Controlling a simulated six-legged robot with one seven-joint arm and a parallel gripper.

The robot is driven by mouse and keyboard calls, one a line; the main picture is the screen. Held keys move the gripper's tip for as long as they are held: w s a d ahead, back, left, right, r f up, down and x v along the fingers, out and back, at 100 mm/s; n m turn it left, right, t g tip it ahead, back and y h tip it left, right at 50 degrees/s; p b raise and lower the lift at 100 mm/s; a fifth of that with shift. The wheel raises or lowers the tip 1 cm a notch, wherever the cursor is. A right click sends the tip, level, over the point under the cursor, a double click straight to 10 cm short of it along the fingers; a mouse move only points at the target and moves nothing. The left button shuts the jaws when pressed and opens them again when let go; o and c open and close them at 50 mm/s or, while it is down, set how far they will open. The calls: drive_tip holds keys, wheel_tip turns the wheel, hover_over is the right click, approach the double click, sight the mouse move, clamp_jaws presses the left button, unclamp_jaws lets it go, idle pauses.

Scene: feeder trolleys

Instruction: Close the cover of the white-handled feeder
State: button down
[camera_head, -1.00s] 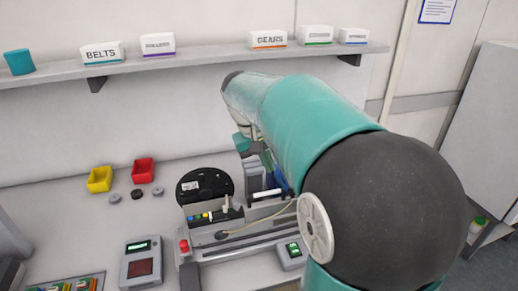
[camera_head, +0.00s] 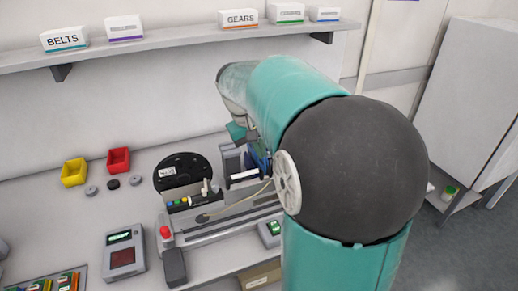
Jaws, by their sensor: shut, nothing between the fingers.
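The feeder trolley (camera_head: 220,229) stands on the bench behind and left of my arm. A white bar-shaped handle (camera_head: 244,176) sticks out of the grey feeder (camera_head: 232,160) near its right end. The position of that feeder's cover is not clear. My arm covers much of its right side. My gripper (camera_head: 240,134) shows only in part, above and behind the white handle. It is shut and holds nothing. Its fingertips are hidden, and I cannot tell whether it touches the feeder. A black reel (camera_head: 182,171) stands left of the white handle.
A red button (camera_head: 165,232) is at the trolley's left end. A display device (camera_head: 124,250) stands further left. Yellow (camera_head: 74,172) and red (camera_head: 119,160) bins stand at the back left. A shelf with labelled boxes (camera_head: 239,18) runs above.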

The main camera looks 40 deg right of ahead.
drive_tip(key=shift+s+d+r, duration=0.1)
drive_tip(key=shift+d, duration=0.15)
drive_tip(key=shift+d+y, duration=0.2)
drive_tip(key=shift+y, duration=0.2)
drive_tip(key=shift+s+d+r+y, duration=0.1)
drive_tip(key=shift+s+d+y, duration=0.1)
drive_tip(key=shift+d+y, duration=0.45)
drive_tip(key=d+y, duration=0.2)
drive_tip(key=s+d+f+t+y, duration=0.1)
drive_tip(key=d+y, duration=0.2)
drive_tip(key=s+d+f+t+y, duration=0.1)
drive_tip(key=d+y, duration=0.2)
drive_tip(key=shift+f, duration=0.2)
drive_tip(key=shift+s+d+f, duration=0.15)
drive_tip(key=shift+d+f, duration=0.4)
drive_tip(key=shift+f, duration=0.2)
drive_tip(key=shift+s+d+f, duration=0.15)
drive_tip(key=shift+d+f, duration=0.4)
drive_tip(key=shift+f, duration=0.2)
drive_tip(key=shift+d+f, duration=0.15)
drive_tip(key=shift+f, duration=0.15)
